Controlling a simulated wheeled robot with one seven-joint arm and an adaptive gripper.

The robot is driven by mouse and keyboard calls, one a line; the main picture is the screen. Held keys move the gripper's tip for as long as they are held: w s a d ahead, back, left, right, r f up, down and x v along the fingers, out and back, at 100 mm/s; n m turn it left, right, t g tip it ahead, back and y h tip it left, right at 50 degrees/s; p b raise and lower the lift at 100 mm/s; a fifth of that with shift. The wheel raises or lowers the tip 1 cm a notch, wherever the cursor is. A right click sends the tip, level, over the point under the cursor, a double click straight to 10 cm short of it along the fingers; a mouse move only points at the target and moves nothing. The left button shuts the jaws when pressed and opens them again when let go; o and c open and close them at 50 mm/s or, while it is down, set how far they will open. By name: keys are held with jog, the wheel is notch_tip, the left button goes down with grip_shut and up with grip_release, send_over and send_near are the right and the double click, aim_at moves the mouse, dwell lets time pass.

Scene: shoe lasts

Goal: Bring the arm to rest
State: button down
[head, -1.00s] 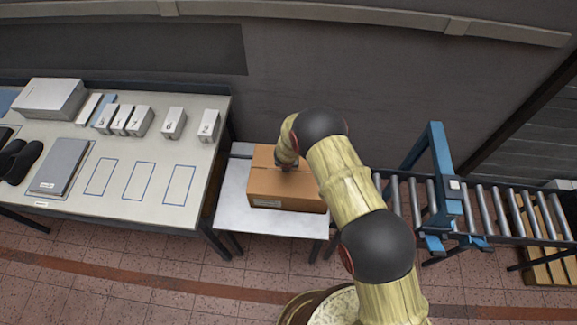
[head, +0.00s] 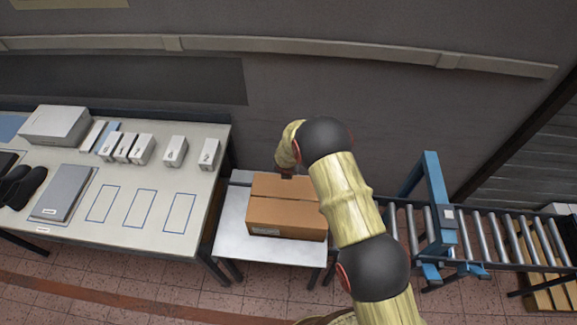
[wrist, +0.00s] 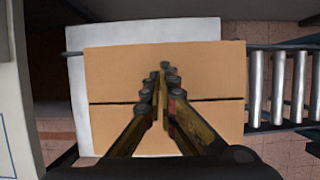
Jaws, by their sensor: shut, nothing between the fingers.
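My gripper (wrist: 163,78) shows in the wrist view with its two fingers together and nothing between them. It is above a closed brown cardboard box (wrist: 112,72). The box sits on a small white table (head: 232,225). The gap between the fingertips and the box top is hard to judge.
A long workbench (head: 128,215) stands at the left, with numbered white blocks (head: 174,152), a grey case (head: 62,193), dark shoe lasts (head: 22,188) and blue outlined rectangles. A roller conveyor (head: 487,238) with a blue frame (head: 437,205) stands at the right. A wall rises behind.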

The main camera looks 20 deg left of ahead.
jog(key=shift+w+a+r, duration=0.25)
jog(key=shift+w+r, duration=0.7)
jog(key=shift+r, duration=0.05)
jog(key=s+d+f+m+g+h, duration=0.2)
jog(key=s+d+m, duration=0.55)
jog(key=m, duration=0.25)
jog(key=s+d+r+m+g+b, duration=0.1)
jog(key=s+d+r+m+b, duration=0.55)
jog(key=d+r+m, duration=0.35)
jog(key=s+d+r+m+g+b, duration=0.1)
jog(key=s+d+r+m+b, duration=0.55)
jog(key=d+r+m, duration=0.4)
jog(key=s+d+r+m+t+y+b, duration=0.1)
jog(key=s+d+m+t+b, duration=0.4)
jog(key=s+d+b, duration=0.9)
jog(key=s+m+b, duration=0.1)
jog(key=m+b, duration=0.2)
jog(key=b, duration=0.1)
jog(key=shift+s+d+r, duration=0.15)
jog(key=shift+s+d, duration=0.25)
